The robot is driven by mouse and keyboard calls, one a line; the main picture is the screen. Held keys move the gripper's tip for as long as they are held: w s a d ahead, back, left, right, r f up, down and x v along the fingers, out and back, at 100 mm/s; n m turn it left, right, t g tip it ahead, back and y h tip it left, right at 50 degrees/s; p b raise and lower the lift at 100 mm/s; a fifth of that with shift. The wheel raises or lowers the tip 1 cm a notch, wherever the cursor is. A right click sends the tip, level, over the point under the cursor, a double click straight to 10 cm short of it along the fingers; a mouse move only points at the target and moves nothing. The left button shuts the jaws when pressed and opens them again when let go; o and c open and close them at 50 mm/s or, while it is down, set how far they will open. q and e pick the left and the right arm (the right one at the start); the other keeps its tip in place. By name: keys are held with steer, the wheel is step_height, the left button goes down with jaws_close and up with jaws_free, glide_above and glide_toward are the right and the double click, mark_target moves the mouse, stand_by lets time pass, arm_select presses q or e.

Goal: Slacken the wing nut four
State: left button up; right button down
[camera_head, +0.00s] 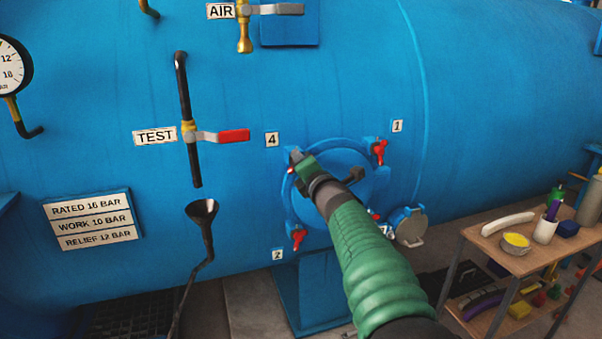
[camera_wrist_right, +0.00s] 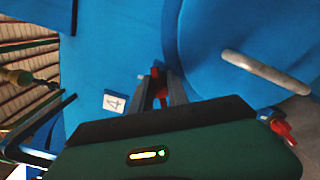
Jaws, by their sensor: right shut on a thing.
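The wing nut four is a small red piece (camera_wrist_right: 158,75) between the fingers of my right gripper in the right wrist view. It sits at the upper left of the round blue hatch (camera_head: 355,165), beside the label 4 (camera_head: 272,139). My right gripper (camera_head: 297,158) is shut on it; in the head view the gripper and my green-sleeved arm hide most of the nut. Red wing nut one (camera_head: 380,149) is at the hatch's upper right by label 1, and red wing nut two (camera_head: 298,238) is at the lower left by label 2. My left gripper is not in view.
Left of the hatch are the TEST valve with a red lever (camera_head: 233,136) and a black funnel (camera_head: 202,210) on a pipe. A wooden cart (camera_head: 490,246) with a yellow tub and cups stands at right.

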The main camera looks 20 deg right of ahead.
steer(key=n+b, duration=0.1)
steer(key=f+n+b, duration=0.1)
steer(key=n, duration=0.1)
steer(key=shift+a, duration=0.15)
steer(key=shift+r+n+b, duration=0.1)
steer(key=shift+n+b, duration=0.4)
steer(key=shift+n, duration=0.5)
steer(key=c, duration=1.5)
jaws_free()
steer(key=shift+r, duration=0.1)
steer(key=shift+o, duration=1.1)
steer(key=shift+w, duration=0.1)
steer(key=shift+r, duration=0.1)
steer(key=shift+r, duration=0.1)
steer(key=shift+s, duration=0.2)
